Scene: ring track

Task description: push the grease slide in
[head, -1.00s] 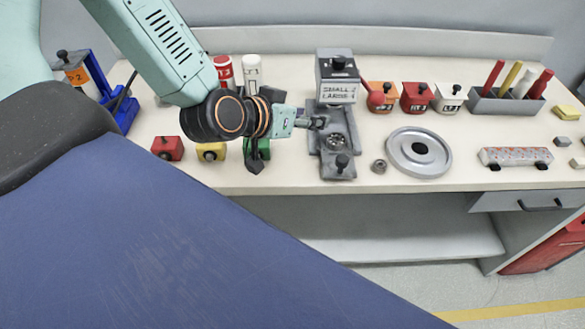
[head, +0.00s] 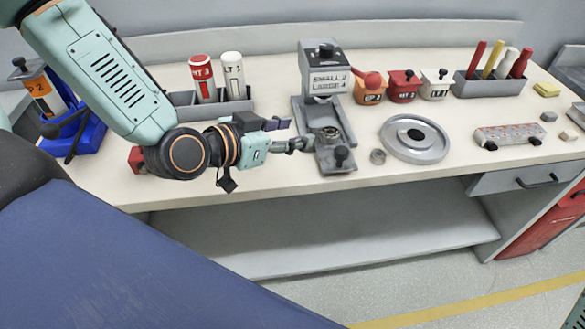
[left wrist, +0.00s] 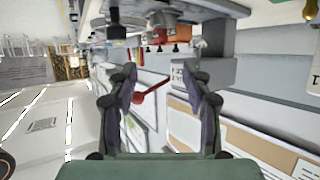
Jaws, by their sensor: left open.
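The grease station (head: 322,70) is a grey block labelled "SMALL 2 LARGE 4" on the bench. A round metal bearing-like part (head: 330,134) sits on the slide. My left gripper (head: 298,134) is open just left of the slide. I cannot tell whether it touches. In the left wrist view, its two fingers (left wrist: 165,95) are spread with nothing held between them. My right gripper is not in view.
Orange, red and white boxes (head: 402,86) stand behind. A holder with red and white tubes (head: 203,80) is behind my left arm. The bench's front edge (head: 400,182) is close to the slide.

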